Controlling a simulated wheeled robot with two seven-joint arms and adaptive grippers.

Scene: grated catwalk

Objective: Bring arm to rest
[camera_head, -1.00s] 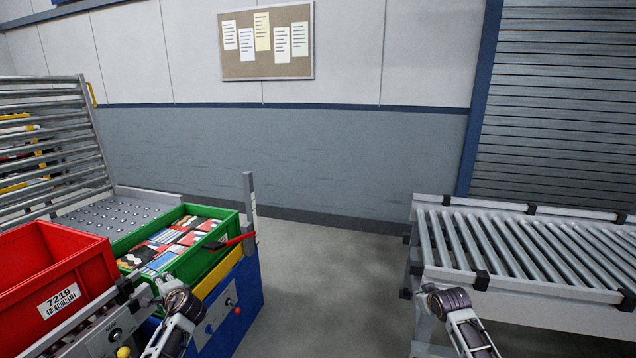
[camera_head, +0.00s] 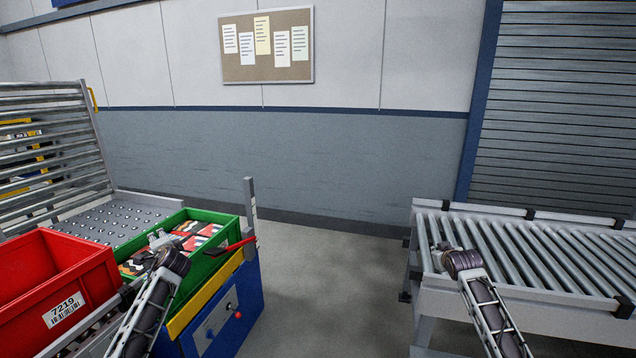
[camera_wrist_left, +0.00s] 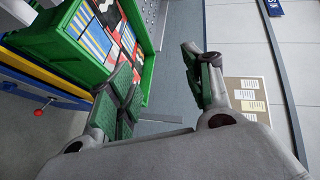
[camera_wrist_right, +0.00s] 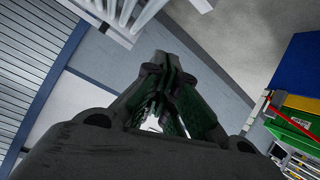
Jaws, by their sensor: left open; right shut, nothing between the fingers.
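My left gripper (camera_head: 158,240) is in front of the green crate in the head view and covers part of it. In the left wrist view its fingers (camera_wrist_left: 165,85) are spread apart with nothing between them. My right gripper (camera_head: 444,250) is in front of the near left end of the roller conveyor in the head view. In the right wrist view its fingers (camera_wrist_right: 165,75) are together and hold nothing. Both forearms reach up from the bottom edge of the head view.
A green crate (camera_head: 196,274) with patterned packets and a red crate (camera_head: 88,280) labelled 7219 stand at left. A roller conveyor (camera_head: 530,296) is at right. Open floor (camera_head: 325,280) lies between them. A red lever (camera_head: 230,246) sticks out beside the green crate.

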